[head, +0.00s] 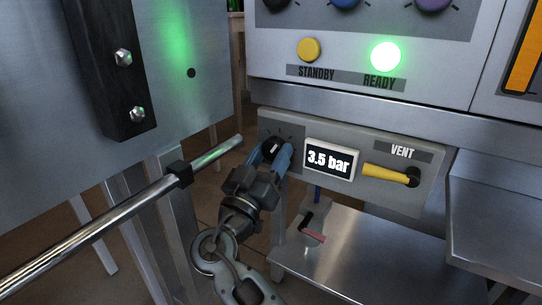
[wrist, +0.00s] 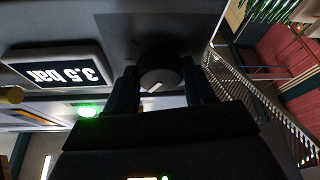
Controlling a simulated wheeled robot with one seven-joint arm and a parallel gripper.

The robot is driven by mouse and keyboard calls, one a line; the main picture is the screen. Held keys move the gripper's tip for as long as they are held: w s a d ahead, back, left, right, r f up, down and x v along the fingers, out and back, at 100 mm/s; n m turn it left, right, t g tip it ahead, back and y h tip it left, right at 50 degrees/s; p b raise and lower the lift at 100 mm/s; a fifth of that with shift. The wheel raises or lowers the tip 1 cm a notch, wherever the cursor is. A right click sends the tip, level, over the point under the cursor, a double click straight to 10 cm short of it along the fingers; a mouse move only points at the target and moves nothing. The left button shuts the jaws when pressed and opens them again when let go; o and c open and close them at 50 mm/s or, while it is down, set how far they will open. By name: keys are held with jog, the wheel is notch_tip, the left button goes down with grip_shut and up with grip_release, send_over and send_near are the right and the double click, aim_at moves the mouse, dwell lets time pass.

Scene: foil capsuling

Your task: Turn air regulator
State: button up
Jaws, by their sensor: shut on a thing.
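The air regulator knob (head: 271,148) is a dark round knob with a white pointer line, on the left of a grey panel under the machine. My gripper (head: 270,155) is shut on it, with a blue finger on each side. In the wrist view the knob (wrist: 160,74) sits between the two dark fingers of my gripper (wrist: 163,88), its white mark slanting. The display (head: 329,160) right of the knob reads 3.5 bar. It shows upside down in the wrist view (wrist: 58,73).
A yellow vent lever (head: 388,174) sits right of the display. Above are a lit green READY lamp (head: 385,56) and a yellow STANDBY button (head: 309,49). A metal rail (head: 110,221) runs close on the left. A steel shelf (head: 345,262) lies below.

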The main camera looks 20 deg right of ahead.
jog(key=shift+m+g+h, duration=0.6)
jog(key=shift+m+g, duration=0.1)
jog(key=shift+m, duration=0.9)
jog(key=shift+f, duration=0.1)
jog(key=o, duration=1)
jog(key=shift+o, duration=0.2)
